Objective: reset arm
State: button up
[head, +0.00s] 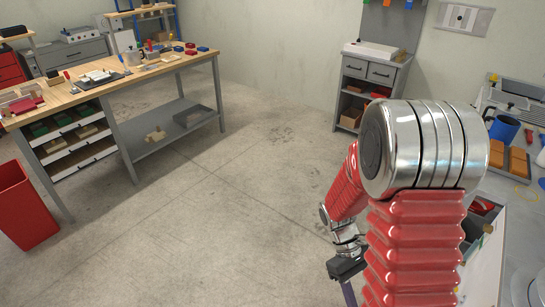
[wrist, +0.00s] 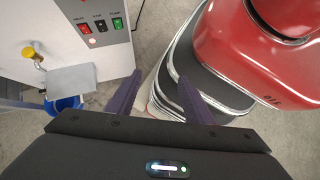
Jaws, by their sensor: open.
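My gripper (wrist: 157,92) has two purple fingers, which stand apart in the wrist view with nothing between them. In the head view my gripper (head: 349,291) hangs low at the bottom edge, right of the middle, below my red and silver arm. Its fingertips are cut off there. In the wrist view my own red body and dark track lie close to the right finger.
A pale machine panel with switches (wrist: 98,24) stands close to the left finger. A blue container (wrist: 66,103) is below it. In the head view a wooden workbench (head: 100,85) and red bin (head: 24,210) stand left, a grey cabinet (head: 368,75) at the back. The middle floor is clear.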

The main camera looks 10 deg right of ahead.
jog(key=a+r+m+t+y, duration=0.1)
jog(key=a+r+t, duration=0.3)
jog(key=r, duration=0.4)
jog(key=a+r+m+t+y, duration=0.1)
jog(key=a+r+t, duration=0.3)
jog(key=r, duration=0.5)
jog(key=a+r+m+t, duration=0.2)
jog(key=a+r+t, duration=0.2)
jog(key=r, duration=0.5)
jog(key=shift+w+a+m+t+y, duration=0.2)
jog(key=shift+w+m+t+y, duration=0.2)
jog(key=shift+t, duration=0.1)
jog(key=shift+c, duration=0.6)
